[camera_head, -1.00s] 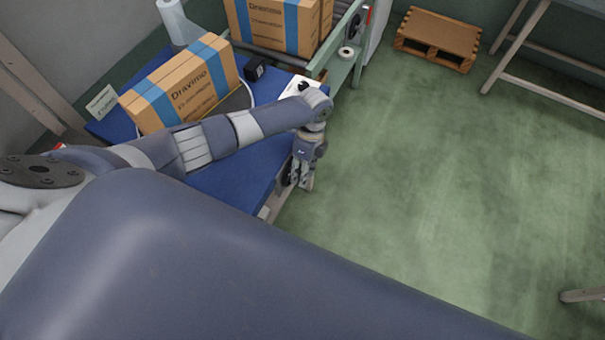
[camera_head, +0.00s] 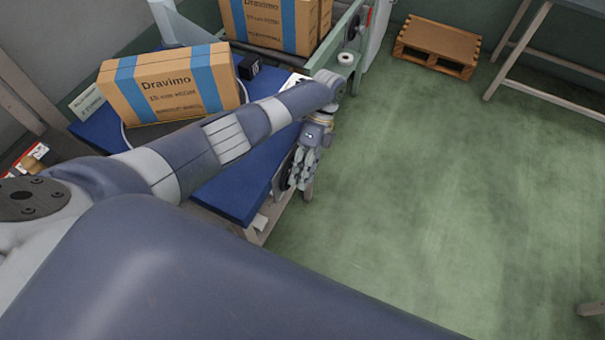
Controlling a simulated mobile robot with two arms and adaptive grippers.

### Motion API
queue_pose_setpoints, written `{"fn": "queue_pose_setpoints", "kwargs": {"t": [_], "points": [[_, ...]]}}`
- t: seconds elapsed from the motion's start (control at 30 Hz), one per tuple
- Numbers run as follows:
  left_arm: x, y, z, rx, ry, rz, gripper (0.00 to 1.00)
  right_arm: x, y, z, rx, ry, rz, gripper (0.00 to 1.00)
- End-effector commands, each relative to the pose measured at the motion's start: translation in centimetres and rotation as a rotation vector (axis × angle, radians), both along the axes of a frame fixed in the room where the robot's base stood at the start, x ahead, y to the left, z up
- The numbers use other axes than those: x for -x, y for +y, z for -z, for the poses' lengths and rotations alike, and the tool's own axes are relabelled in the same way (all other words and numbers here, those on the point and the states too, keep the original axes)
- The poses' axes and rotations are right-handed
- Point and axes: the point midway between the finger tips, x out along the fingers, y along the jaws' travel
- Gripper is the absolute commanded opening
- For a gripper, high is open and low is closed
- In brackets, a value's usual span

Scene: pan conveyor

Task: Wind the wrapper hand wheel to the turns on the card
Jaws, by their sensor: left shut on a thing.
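The dark hand wheel (camera_head: 284,174) is at the right side of the blue-topped wrapper table (camera_head: 232,200), mostly hidden behind my left gripper. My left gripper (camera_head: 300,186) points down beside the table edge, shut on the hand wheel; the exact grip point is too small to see. A brown Dravimo box (camera_head: 172,84) with blue bands stands on the table, a pale ring curve showing around its base. A white card (camera_head: 295,80) lies at the table's far right, partly behind my arm. A small sign (camera_head: 86,102) stands at the left; its writing is unreadable. My right gripper is out of view.
Another banded box (camera_head: 268,22) sits on the conveyor at the back. A small black device (camera_head: 249,66) is on the table behind my arm. A wooden pallet (camera_head: 437,46) lies at the back right. The green floor right of the table is clear.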

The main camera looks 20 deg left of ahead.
Motion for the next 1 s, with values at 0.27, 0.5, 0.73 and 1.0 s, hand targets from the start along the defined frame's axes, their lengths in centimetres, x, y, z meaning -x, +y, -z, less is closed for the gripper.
{"fn": "queue_pose_setpoints", "kwargs": {"t": [0.27, 0.5, 0.73, 1.0], "points": [[0.1, 0.0, 0.1, -0.001, 0.001, 0.001, 0.43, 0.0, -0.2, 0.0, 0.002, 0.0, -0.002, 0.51], [0.0, 0.0, 0.0, -0.001, 0.0, 0.0, 0.51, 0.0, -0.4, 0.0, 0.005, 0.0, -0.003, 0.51], [-0.4, 0.0, -0.5, -0.001, -0.002, 0.0, 0.51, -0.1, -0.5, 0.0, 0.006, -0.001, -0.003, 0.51], [-3.6, -0.2, -4.9, 0.001, -0.005, -0.001, 0.51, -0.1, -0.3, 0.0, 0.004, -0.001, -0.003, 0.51]]}}
